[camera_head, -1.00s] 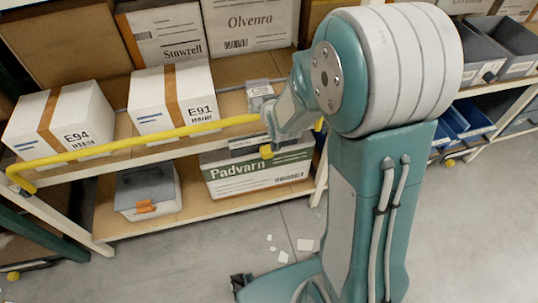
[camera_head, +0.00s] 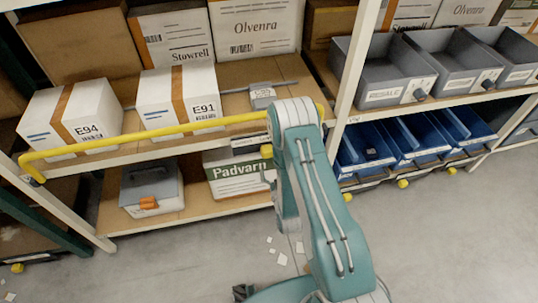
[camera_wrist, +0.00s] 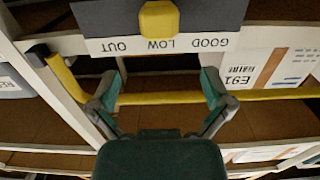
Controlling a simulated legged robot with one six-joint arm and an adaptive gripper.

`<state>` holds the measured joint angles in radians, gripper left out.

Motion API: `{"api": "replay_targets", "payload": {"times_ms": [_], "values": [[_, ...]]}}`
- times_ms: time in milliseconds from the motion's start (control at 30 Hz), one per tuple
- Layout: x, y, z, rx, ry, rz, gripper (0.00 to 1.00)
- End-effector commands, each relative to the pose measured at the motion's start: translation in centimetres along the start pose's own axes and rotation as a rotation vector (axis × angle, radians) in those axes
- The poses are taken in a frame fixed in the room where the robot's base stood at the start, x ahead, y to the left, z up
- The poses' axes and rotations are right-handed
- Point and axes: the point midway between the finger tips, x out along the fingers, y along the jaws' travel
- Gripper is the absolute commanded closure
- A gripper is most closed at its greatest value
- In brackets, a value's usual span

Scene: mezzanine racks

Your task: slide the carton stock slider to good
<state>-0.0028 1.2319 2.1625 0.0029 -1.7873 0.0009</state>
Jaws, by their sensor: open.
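The stock slider's yellow knob (camera_wrist: 159,20) is at the top of the wrist view, on a dark plate (camera_wrist: 108,18). Its white strip (camera_wrist: 120,46) reads GOOD, LOW and OUT, upside down, with GOOD at the right. The knob lines up with LOW. In the head view the yellow knob (camera_head: 266,151) shows small beside my arm, below the yellow rail. My gripper (camera_wrist: 160,78) is open and empty. Its two fingers are spread on either side below the strip, apart from the knob.
A yellow rail (camera_head: 150,138) runs along the shelf front; it crosses behind my fingers in the wrist view. Cartons E94 (camera_head: 75,112) and E91 (camera_head: 180,98) stand on the shelf. Grey bins (camera_head: 375,70) and blue bins (camera_head: 365,148) are at the right. Floor in front is mostly clear.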

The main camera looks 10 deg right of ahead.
Motion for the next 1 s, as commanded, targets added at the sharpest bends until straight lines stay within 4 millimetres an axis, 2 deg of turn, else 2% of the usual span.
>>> {"api": "replay_targets", "payload": {"times_ms": [33,133,267,367,700,833,1000], "values": [[-0.6,0.0,0.8,0.0,0.01,0.0,0.0],[-1.2,0.0,1.3,0.0,0.032,0.0,0.0],[-0.7,0.0,1.2,0.0,0.041,0.0,0.0],[0.6,0.0,1.1,0.0,0.042,0.0,0.0],[6.8,0.0,0.9,0.0,0.041,0.0,0.0],[8.5,0.0,0.9,0.0,0.04,0.0,0.0],[9.4,0.0,0.8,0.0,0.038,0.0,0.0]]}}
